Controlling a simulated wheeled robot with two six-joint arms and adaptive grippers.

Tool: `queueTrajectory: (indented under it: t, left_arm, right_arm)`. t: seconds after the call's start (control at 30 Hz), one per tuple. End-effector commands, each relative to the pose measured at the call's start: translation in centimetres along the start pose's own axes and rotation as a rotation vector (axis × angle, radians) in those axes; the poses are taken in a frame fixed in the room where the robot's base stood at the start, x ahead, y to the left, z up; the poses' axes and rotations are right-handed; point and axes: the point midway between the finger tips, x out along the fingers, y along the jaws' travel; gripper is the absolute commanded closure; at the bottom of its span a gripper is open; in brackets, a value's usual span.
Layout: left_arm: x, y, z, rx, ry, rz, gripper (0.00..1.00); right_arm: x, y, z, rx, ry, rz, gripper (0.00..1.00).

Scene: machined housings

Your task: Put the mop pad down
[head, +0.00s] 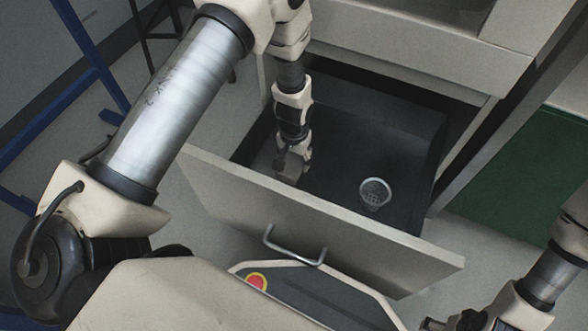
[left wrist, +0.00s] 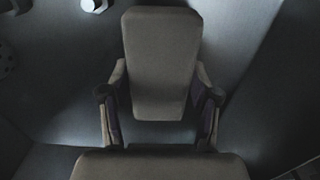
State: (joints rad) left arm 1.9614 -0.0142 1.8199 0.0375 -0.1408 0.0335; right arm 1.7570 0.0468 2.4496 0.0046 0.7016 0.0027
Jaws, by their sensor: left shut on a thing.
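My left gripper (head: 290,172) reaches down into an open drawer, near its left end. In the left wrist view its two fingers (left wrist: 160,85) press on both sides of a grey-brown, tapered slab, which I take to be the mop pad (left wrist: 160,50). The slab lies between the fingers and stretches away from the palm. In the head view the pad is mostly hidden by the gripper, and I cannot tell whether it touches the drawer floor. My right gripper (head: 456,323) shows only partly at the bottom right edge, so its opening is unclear.
The drawer has a dark inside and a pale front panel (head: 210,178) with a metal handle (head: 294,248). A small mesh cup (head: 374,192) stands in its right part. Bare drawer floor lies between cup and gripper. A blue frame (head: 85,50) stands at the left.

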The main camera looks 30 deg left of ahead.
Motion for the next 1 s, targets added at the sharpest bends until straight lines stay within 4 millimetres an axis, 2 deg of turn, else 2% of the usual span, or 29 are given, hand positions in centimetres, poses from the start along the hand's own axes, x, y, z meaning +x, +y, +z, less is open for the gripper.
queueTrajectory:
  t: [0.03,0.13,0.47,0.5,0.57,0.9,1.0]
  left_arm:
    - [1.5,0.0,0.0,0.000,-0.001,0.000,0.79]
    - [3.0,0.0,0.0,0.000,-0.001,0.000,0.79]
    - [3.0,0.0,0.0,0.000,-0.001,0.000,0.79]
    - [3.1,0.0,0.0,0.000,0.000,0.000,0.35]
    - [3.0,0.0,0.0,0.000,0.000,0.000,0.14]
    - [2.9,0.0,0.0,0.000,0.000,0.000,0.13]
    - [1.7,0.0,0.0,0.000,0.000,0.000,0.13]
  right_arm:
    - [1.1,0.0,-0.1,0.001,0.002,0.000,0.13]
    - [2.2,0.0,-0.4,-0.003,0.011,0.001,0.13]
    - [1.9,0.0,-0.5,-0.005,0.013,0.002,0.13]
    - [1.9,0.0,-0.5,-0.005,0.013,0.002,0.13]
    - [1.9,0.0,-0.5,-0.005,0.013,0.002,0.13]
    - [1.9,0.0,-0.4,-0.005,0.013,0.001,0.13]
    - [1.1,0.0,-0.3,-0.004,0.010,0.001,0.13]
